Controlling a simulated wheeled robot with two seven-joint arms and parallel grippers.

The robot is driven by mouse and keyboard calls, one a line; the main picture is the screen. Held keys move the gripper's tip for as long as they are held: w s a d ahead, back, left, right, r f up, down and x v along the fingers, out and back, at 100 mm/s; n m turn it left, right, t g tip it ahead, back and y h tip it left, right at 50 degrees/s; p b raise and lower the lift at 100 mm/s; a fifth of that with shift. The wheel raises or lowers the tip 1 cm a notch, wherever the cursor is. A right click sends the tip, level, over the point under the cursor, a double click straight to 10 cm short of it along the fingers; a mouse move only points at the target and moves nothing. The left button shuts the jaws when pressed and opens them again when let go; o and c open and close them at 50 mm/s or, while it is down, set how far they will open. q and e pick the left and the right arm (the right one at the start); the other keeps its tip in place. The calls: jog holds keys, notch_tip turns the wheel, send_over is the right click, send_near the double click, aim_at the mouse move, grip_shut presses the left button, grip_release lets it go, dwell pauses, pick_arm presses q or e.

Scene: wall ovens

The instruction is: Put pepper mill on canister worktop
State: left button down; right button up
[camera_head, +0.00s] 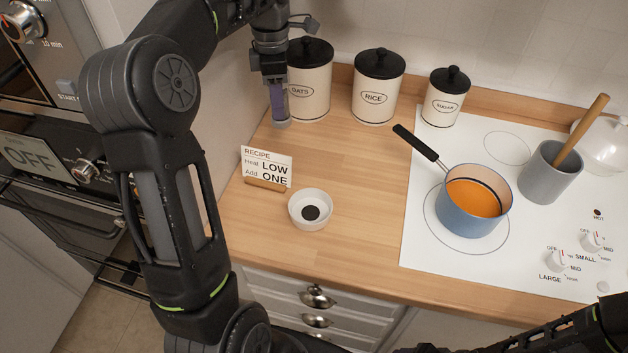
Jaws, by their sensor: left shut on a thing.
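My left gripper (272,80) points down beside the oats canister at the back of the wooden worktop. It is shut on a slim purple-blue thing with a grey base, which looks like the pepper mill (279,106). The mill is upright, just left of and in front of the oats canister (310,84). I cannot tell whether its base touches the worktop. The canister worktop (345,165) is light wood and also carries the rice canister (378,88); the sugar canister (446,98) stands at the back, further right. My right gripper does not show.
A recipe card (266,166) and a small white bowl (311,209) stand at the worktop's front left. The white hob (420,230) holds a blue pot (470,205) of orange soup and a grey crock (549,175). Wood between bowl, canisters and hob is clear.

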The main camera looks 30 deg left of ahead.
aim_at(279, 122)
pick_arm(q)
jog(key=shift+f+p, duration=0.5)
jog(key=shift+f, duration=2.65)
notch_tip(279, 122, down, 3)
jog(key=shift+f+p, duration=0.1)
jog(key=shift+p, duration=0.3)
jog(key=shift+f, duration=0.25)
